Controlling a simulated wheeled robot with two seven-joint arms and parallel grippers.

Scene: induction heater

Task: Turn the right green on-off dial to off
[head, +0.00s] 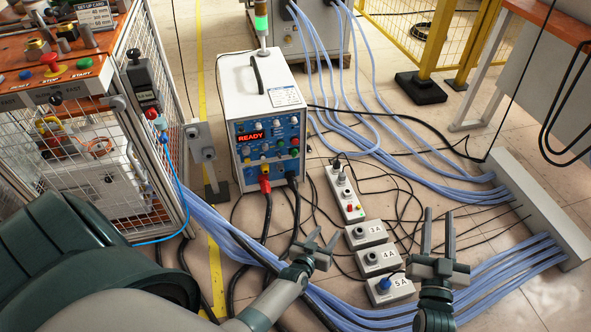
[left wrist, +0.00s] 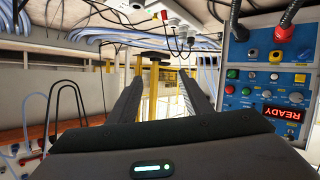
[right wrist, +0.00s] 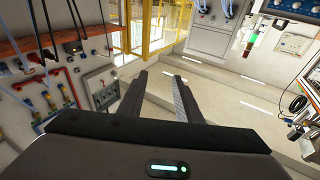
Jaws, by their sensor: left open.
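The white heater box (head: 262,88) has a blue front panel with a red READY display (head: 250,137) and several coloured knobs and buttons. A green control (head: 294,141) is at the panel's right side. In the left wrist view the panel is upside down, with a green control (left wrist: 233,73) near its left edge. The dial's setting is too small to read. My left gripper (head: 322,238) is open and empty, in front of the box and to its right, apart from the panel. My right gripper (head: 438,212) is open and empty, farther right, over the floor.
A power strip (head: 345,193) and small dial boxes (head: 366,234) stand on the floor at right. Blue hoses (head: 330,305) cross the floor. A wire-mesh bench (head: 95,140) stands left.

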